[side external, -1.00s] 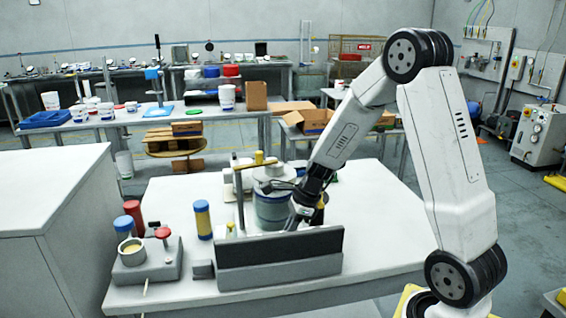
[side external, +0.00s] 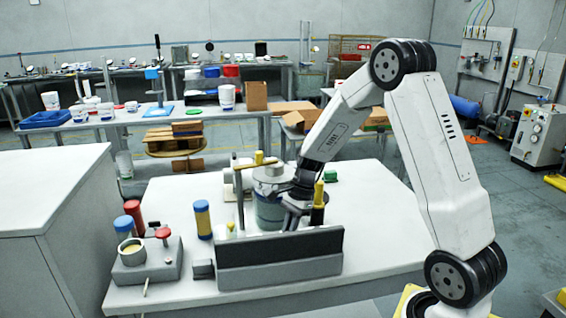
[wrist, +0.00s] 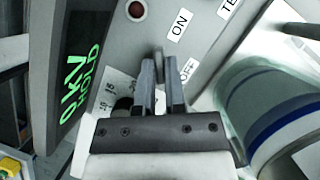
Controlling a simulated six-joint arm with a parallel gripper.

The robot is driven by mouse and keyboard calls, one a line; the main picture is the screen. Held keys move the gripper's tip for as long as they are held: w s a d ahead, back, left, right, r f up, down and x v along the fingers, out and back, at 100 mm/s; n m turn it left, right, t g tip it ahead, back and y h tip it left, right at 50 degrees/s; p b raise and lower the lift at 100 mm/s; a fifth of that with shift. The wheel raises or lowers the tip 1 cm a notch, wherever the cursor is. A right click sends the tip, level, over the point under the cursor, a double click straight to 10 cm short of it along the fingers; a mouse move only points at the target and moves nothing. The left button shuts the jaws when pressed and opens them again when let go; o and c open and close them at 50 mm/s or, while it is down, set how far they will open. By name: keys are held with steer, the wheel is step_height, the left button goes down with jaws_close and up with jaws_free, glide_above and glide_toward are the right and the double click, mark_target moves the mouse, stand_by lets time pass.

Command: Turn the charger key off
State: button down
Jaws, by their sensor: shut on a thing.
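In the wrist view my gripper (wrist: 160,82) reaches onto a grey panel (wrist: 207,25). Its two fingers are close together, shut on the key, of which only a small grey part (wrist: 158,54) shows between and just beyond the fingertips. An ON label (wrist: 180,25) lies above right of the fingers. An OFF label (wrist: 187,69) lies right beside them, partly covered. Which label the key points at cannot be told. In the side view my gripper (side external: 291,207) is low behind a dark upright panel (side external: 280,247), which hides its tips and the key.
A black display with green writing (wrist: 80,70) is left of the fingers, a red button (wrist: 136,10) above. A large blue-banded cylinder (wrist: 285,110) stands close on the right. Beside the dark panel stand a yellow-topped dark bottle (side external: 318,205) and a blue-capped yellow container (side external: 202,220).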

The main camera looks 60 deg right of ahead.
steer(key=n+g, duration=0.1)
steer(key=n, duration=0.2)
steer(key=n+g, duration=0.1)
steer(key=n, duration=0.1)
steer(key=shift+w+n, duration=0.15)
steer(key=shift+n, duration=0.25)
steer(key=n+g, duration=0.1)
steer(key=n, duration=0.1)
steer(key=n+g+h, duration=0.1)
steer(key=n, duration=0.2)
steer(key=shift+w, duration=0.15)
steer(key=shift+n, duration=0.3)
steer(key=c, duration=0.7)
jaws_free()
steer(key=v, duration=0.7)
steer(key=shift+r, duration=0.4)
